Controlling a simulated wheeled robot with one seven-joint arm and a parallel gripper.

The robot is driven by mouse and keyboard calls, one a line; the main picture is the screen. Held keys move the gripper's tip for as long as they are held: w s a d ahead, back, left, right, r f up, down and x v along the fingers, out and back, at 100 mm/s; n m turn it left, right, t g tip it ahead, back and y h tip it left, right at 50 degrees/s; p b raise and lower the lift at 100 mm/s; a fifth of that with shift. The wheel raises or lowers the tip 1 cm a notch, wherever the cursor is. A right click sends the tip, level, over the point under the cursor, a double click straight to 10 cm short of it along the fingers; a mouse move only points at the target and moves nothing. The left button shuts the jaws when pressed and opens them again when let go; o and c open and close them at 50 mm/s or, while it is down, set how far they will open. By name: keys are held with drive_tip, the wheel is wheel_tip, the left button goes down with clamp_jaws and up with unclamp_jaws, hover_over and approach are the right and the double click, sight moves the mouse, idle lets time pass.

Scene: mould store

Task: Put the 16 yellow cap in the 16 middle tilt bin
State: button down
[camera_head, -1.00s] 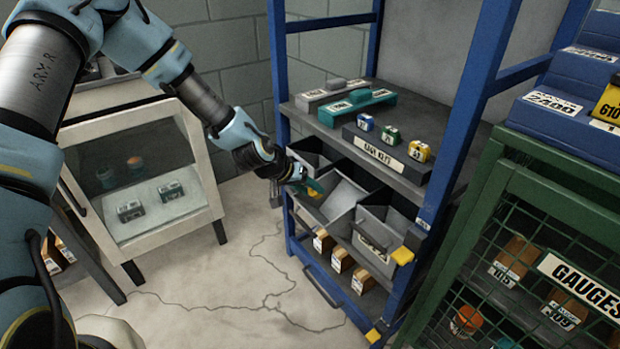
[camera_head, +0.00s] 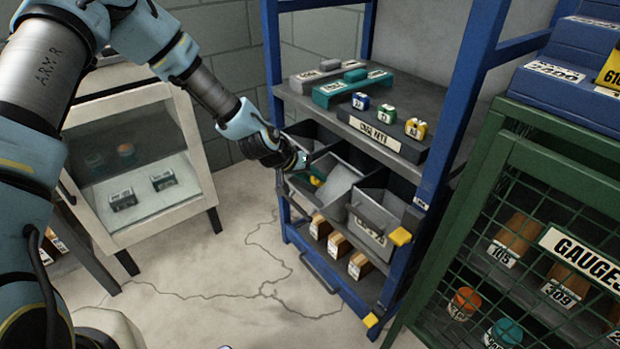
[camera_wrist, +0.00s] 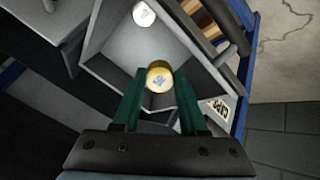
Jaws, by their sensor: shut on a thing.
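My gripper (camera_wrist: 158,90) has green fingers, shut on a round yellow cap (camera_wrist: 160,76) with a pale label on its face. In the wrist view the cap is over the inside of an open grey tilt bin (camera_wrist: 190,55). In the head view my gripper (camera_head: 312,176) is at the left to middle part of the bin row, with the yellow cap (camera_head: 316,181) just below it. The middle bin (camera_head: 342,184) is partly hidden, and I cannot tell whether the cap touches it. The right tilt bin (camera_head: 368,229) has a label on its front.
A small white round thing (camera_wrist: 144,14) lies near the bin's far corner. Blue rack posts (camera_head: 440,130) flank the bins. Above them, a shelf (camera_head: 415,95) holds a block with several small caps. A green mesh cage (camera_head: 500,170) stands right, a white glass-front cabinet (camera_head: 205,165) left.

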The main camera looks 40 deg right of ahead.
drive_tip(key=shift+b+x, duration=2.55)
drive_tip(key=shift+x, duration=1.6)
drive_tip(key=shift+c, duration=1.8)
unclamp_jaws()
drive_tip(key=v, duration=1)
drive_tip(key=shift+a+r+p, duration=0.25)
drive_tip(key=shift+r+p, duration=0.05)
drive_tip(key=shift+p, duration=0.05)
drive_tip(key=shift+r, duration=0.1)
